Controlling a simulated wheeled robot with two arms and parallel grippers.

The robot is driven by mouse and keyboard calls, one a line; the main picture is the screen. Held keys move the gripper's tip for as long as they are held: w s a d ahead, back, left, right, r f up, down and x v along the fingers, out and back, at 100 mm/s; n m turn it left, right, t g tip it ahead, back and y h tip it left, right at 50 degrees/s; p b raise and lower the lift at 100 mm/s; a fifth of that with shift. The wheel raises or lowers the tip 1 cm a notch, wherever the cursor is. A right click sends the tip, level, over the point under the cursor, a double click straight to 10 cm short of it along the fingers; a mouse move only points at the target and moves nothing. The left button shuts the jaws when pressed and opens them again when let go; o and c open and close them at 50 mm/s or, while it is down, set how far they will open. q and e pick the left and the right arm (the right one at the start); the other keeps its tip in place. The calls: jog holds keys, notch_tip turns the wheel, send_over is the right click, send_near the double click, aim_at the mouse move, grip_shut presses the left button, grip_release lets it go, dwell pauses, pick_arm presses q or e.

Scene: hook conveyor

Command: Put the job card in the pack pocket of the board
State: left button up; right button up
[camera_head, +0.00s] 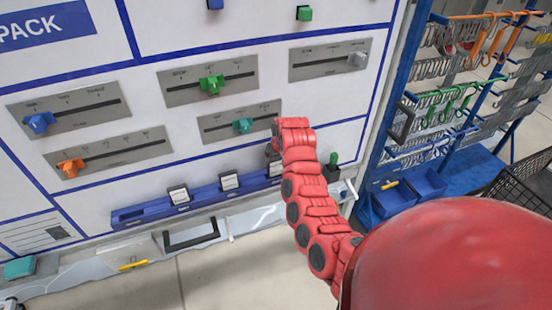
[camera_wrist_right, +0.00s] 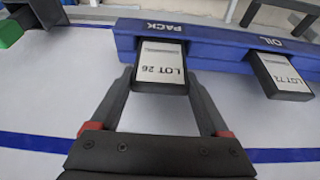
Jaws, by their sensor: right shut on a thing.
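The job card, a dark block with a white label reading LOT 26 (camera_wrist_right: 160,62), is between the two fingers of my right gripper (camera_wrist_right: 160,82) in the right wrist view. The gripper is shut on it by its sides. The card's far end meets the blue rail (camera_wrist_right: 215,45) at the pocket marked PACK; how deep it sits I cannot tell. In the head view my right gripper (camera_head: 273,152) is at the right end of the rail (camera_head: 150,213), with a white label (camera_head: 275,169) just below it. My left gripper is out of view.
A LOT 72 card (camera_wrist_right: 285,74) stands in the OIL pocket beside it. Another card (camera_head: 179,195) is further left on the rail. Sliders with coloured knobs (camera_head: 211,85) are above. A green-handled item (camera_head: 333,160) is close on the right. A hook rack (camera_head: 455,100) stands further right.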

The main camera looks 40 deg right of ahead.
jog(key=shift+f, duration=0.2)
jog(key=o, duration=1.2)
jog(key=shift+r, duration=0.1)
jog(key=shift+r, duration=0.4)
jog(key=b+v, duration=0.3)
jog(key=v, duration=0.2)
jog(key=shift+s+a+r, duration=0.15)
jog(key=shift+s+r, duration=0.05)
jog(key=shift+r, duration=0.1)
jog(key=shift+p+v, duration=1.45)
jog(key=shift+v, duration=1.4)
